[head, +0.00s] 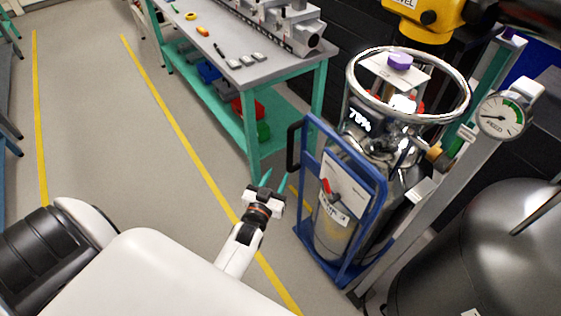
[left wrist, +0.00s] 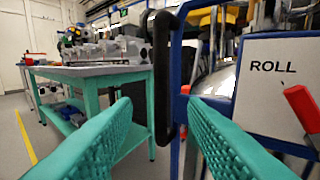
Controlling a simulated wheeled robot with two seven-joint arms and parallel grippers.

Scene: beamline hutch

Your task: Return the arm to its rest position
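My left gripper (head: 274,180) has teal ribbed fingers and is in the lower middle of the head view, left of the blue cart frame. It also shows in the left wrist view (left wrist: 158,125), where its two fingers stand well apart with nothing held between them. A black handle (left wrist: 162,75) on the blue frame rises beyond the gap between the fingers; the same handle (head: 293,146) shows in the head view. I cannot tell its exact distance from the fingertips. My right gripper is in neither view.
A blue-framed cart (head: 375,200) holds a silver dewar (head: 335,232) and a panel with a red lever (left wrist: 302,106). A teal workbench (head: 253,72) stands behind. A pressure gauge (head: 501,115) and a dark tank (head: 480,255) are at right. Floor at left is clear.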

